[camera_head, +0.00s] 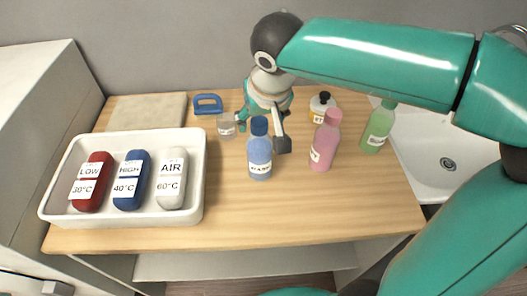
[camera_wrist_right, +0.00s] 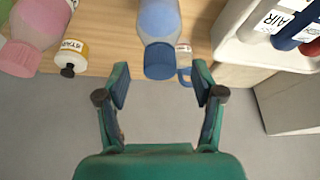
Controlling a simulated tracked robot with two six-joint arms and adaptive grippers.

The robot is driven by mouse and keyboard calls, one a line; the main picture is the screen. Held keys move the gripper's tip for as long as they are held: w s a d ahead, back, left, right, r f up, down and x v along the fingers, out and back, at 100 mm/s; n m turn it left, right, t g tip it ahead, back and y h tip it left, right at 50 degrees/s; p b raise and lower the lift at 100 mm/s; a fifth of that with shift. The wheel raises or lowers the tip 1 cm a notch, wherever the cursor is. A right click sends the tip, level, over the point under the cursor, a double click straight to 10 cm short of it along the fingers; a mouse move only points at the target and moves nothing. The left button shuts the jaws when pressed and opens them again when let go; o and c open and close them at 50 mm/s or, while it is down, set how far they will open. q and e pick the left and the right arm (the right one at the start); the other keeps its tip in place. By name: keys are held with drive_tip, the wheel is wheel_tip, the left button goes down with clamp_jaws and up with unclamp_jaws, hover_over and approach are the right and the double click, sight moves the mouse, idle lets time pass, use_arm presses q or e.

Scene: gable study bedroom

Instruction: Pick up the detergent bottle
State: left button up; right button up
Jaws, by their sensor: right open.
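A blue bottle (camera_head: 259,158) with a darker blue cap stands upright near the middle of the wooden top. A pink bottle (camera_head: 325,142) and a green bottle (camera_head: 378,128) stand to its right. Their labels are too small to read, so I cannot tell which is the detergent. My right gripper (camera_head: 262,133) is open and empty, just behind the blue bottle's upper part. In the right wrist view, the blue bottle (camera_wrist_right: 158,20) lies ahead, lined up with the gap between the open fingers (camera_wrist_right: 162,85). Contact is not visible. My left gripper is out of view.
A white tray (camera_head: 52,205) with red, blue and white labelled containers is at left. A small clear jar (camera_head: 226,127), a blue-handled item (camera_head: 208,104) and a black-capped bottle (camera_head: 321,106) stand farther back. A sink (camera_head: 440,155) is at right; the front is clear.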

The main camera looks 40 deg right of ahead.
sight(260, 122)
drive_tip(key=shift+x, duration=1.9)
drive_tip(key=shift+w+d, duration=0.1)
drive_tip(key=shift+w, duration=0.05)
clamp_jaws()
drive_tip(key=shift+r, duration=0.1)
